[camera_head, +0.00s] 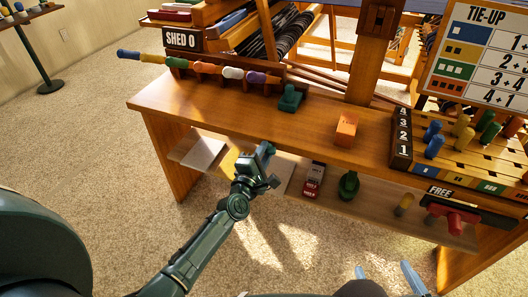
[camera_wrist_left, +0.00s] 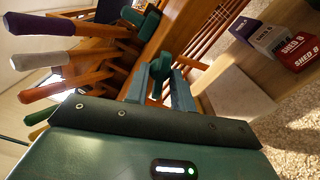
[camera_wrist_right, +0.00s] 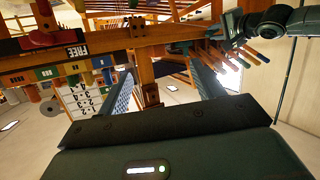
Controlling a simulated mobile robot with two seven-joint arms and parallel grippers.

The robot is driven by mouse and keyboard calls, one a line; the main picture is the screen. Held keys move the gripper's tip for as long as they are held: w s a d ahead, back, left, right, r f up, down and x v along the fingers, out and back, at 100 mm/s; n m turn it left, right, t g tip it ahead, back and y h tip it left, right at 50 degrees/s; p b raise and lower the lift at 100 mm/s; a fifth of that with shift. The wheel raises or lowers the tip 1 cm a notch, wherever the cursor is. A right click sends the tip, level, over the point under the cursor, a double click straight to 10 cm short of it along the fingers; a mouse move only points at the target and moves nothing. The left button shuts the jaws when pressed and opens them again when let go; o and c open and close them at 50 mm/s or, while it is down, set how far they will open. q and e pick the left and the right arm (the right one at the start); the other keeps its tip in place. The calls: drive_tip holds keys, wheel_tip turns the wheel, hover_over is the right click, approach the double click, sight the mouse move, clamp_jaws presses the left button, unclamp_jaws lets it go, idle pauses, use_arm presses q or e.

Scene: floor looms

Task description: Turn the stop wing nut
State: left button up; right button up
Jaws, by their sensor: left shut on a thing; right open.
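A red T-shaped piece (camera_head: 455,220), which looks like the wing nut, sits under the FREE sign at the right front of the bench. It also shows at the upper left of the right wrist view (camera_wrist_right: 42,20). My left gripper (camera_head: 266,152) is at the bench's front edge, left of the middle. My right gripper (camera_head: 387,274) is open and empty at the bottom of the head view, apart from the bench and the red piece.
A dark green block (camera_head: 290,97) and an orange block (camera_head: 346,128) stand on the bench top (camera_head: 215,105). Coloured handles (camera_head: 232,72) line its back left. Coloured pegs (camera_head: 463,132) stand at right. Shed boxes (camera_head: 313,180) and a green object (camera_head: 349,185) are on the lower shelf.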

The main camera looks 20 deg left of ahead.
use_arm(q)
drive_tip(key=m+p, duration=0.3)
drive_tip(key=m, duration=0.5)
use_arm(e)
drive_tip(key=r, duration=0.1)
drive_tip(key=s+d+r+m, duration=0.1)
drive_tip(key=shift+r, duration=0.35)
use_arm(q)
drive_tip(key=shift+m, duration=0.4)
use_arm(e)
drive_tip(key=shift+d+r, duration=0.1)
drive_tip(key=shift+r, duration=0.05)
use_arm(q)
drive_tip(key=o, duration=0.7)
drive_tip(key=shift+c, duration=0.2)
drive_tip(key=s+p, duration=0.2)
drive_tip(key=s, duration=1.1)
drive_tip(key=shift+a+p, duration=0.2)
drive_tip(key=shift+p, duration=0.1)
use_arm(e)
drive_tip(key=r, duration=0.1)
drive_tip(key=r+m, duration=0.1)
drive_tip(key=d, duration=0.1)
drive_tip(key=shift+s+r+h, duration=0.3)
drive_tip(key=shift+s+r, duration=0.1)
